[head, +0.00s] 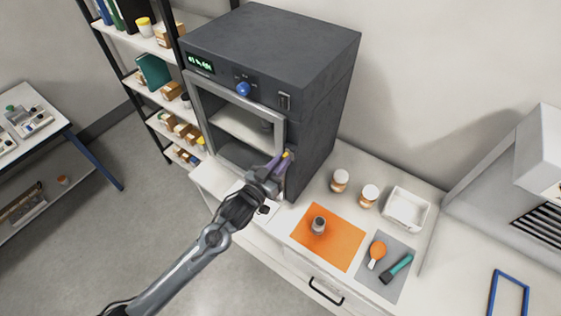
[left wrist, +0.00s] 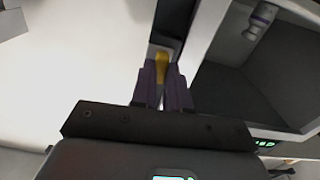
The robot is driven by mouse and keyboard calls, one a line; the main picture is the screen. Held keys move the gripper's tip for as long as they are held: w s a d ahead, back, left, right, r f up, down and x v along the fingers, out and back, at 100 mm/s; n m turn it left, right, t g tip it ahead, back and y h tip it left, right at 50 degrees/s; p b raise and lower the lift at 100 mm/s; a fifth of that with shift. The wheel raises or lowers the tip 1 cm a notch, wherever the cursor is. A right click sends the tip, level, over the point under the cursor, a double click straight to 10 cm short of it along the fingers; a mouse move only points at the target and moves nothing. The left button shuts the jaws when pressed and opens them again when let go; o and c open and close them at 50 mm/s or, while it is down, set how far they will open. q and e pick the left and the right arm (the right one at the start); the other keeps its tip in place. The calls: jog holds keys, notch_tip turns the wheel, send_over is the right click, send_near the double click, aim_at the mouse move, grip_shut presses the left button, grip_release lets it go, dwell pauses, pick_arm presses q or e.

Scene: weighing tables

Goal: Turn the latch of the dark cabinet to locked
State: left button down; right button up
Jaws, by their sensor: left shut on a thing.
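The dark cabinet (head: 315,60) stands on the white bench, with a light grey frame around its front window. My left gripper (head: 283,160) is at the right edge of that front, near its lower corner. In the left wrist view its purple fingers (left wrist: 163,88) are shut on a yellow latch handle (left wrist: 162,66). A bit of the yellow handle (head: 288,153) also shows at the fingertips in the head view. The fingers hide much of the latch, and I cannot read any lock marking. My right gripper is not in view.
The cabinet has a blue knob (head: 243,89) and a lit display (head: 200,63). To its right are two jars, a white tray (head: 425,207), an orange mat (head: 340,247) and a grey mat with tools. A shelf rack stands left.

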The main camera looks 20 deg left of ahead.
pick_arm(q)
jog(key=shift+a+f+n+p, duration=0.1)
jog(key=shift+n+p, duration=2.2)
jog(key=shift+n, duration=2)
jog(key=shift+a+f+n+p, duration=0.1)
jog(key=shift+n+p, duration=2.2)
jog(key=shift+n, duration=2)
jog(key=c, duration=1.1)
grip_release()
